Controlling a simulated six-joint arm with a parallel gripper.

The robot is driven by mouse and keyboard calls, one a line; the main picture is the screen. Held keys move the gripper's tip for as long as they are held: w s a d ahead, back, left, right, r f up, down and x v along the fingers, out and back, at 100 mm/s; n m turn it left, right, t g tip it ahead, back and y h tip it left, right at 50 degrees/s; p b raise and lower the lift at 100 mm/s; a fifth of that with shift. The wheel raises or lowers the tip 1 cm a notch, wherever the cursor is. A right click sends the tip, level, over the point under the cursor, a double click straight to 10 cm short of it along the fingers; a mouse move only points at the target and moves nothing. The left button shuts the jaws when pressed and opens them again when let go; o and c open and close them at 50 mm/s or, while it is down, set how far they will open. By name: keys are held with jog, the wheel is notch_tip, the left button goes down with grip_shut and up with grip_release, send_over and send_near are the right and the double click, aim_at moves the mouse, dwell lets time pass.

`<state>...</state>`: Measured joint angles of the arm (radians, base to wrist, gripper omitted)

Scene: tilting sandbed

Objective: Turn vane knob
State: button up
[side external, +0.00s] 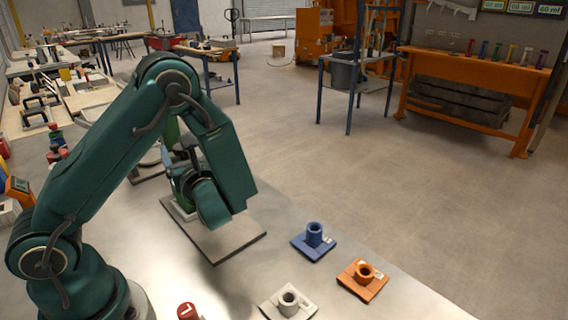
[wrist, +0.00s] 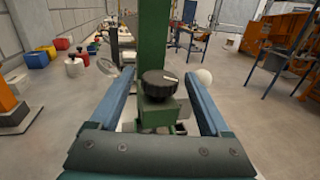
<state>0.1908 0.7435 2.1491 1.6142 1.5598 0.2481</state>
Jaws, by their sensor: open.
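The vane knob is a black ribbed knob with a white mark (wrist: 160,84), on a green block (wrist: 162,112) at the foot of a green upright post (wrist: 154,35) in the wrist view. My gripper (wrist: 162,82) is open, with one blue finger on each side of the knob and a gap on both sides. I cannot tell whether the knob lies fully between the fingertips or a little beyond them. Below the wrist there is a flat grey plate (side external: 236,238) on the metal table.
On the metal table (side external: 215,285), blue (side external: 314,242), orange (side external: 363,280) and white (side external: 289,302) holders stand to the right of the plate. A red cap marked L (side external: 187,311) is near my base. Several tools and benches crowd the left side. Open floor lies beyond the table.

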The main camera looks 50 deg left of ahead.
jog(key=shift+v, duration=2.25)
notch_tip(320, 180, up, 6)
jog(key=s+d+f+n+g+h, duration=0.25)
jog(key=s+n+g+h, duration=0.35)
jog(key=s+n, duration=0.4)
jog(key=w+d+r+n+t+h, duration=0.1)
jog(key=d+r+n+t+h, duration=0.1)
jog(key=d+n+t+h, duration=0.35)
jog(key=w+d+r+n+t+h, duration=0.1)
jog(key=d+r+n+t+h, duration=0.15)
jog(key=d+n+h, duration=0.5)
jog(key=f+m, duration=0.1)
jog(key=f, duration=0.2)
jog(key=d+f+m+y, duration=0.1)
jog(key=f, duration=0.1)
jog(key=shift+d+f, duration=0.2)
jog(key=shift+f, duration=0.2)
